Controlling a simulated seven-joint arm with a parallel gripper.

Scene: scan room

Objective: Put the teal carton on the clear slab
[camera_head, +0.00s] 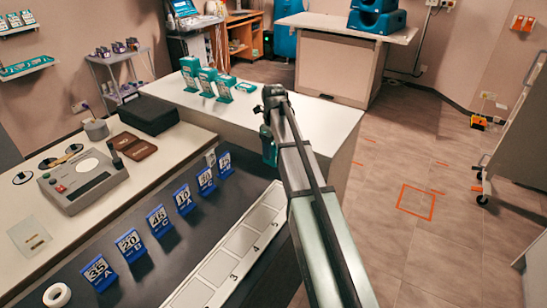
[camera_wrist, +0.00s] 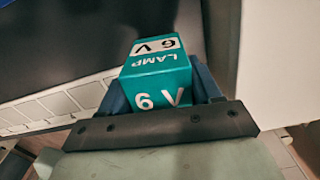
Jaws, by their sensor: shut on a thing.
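A teal carton marked "LAMP 6 V" (camera_wrist: 157,85) is held between the dark blue fingers of my gripper (camera_wrist: 162,82) in the wrist view. In the head view my gripper (camera_head: 270,125) is over the near edge of the white counter, and part of the teal carton (camera_head: 268,150) shows below it. Much of the carton is hidden there by the arm. A pale see-through slab (camera_head: 28,232), which looks like the clear slab, lies on the left bench top in the head view. It has small brown marks, and my gripper is far to its right.
Several other teal cartons (camera_head: 207,80) stand on the white counter (camera_head: 300,122). A row of blue number signs (camera_head: 160,221) stands on the dark strip, beside a white numbered tray (camera_head: 220,264). A grey device (camera_head: 83,180), brown wallet (camera_head: 133,146) and black case (camera_head: 149,115) occupy the left bench.

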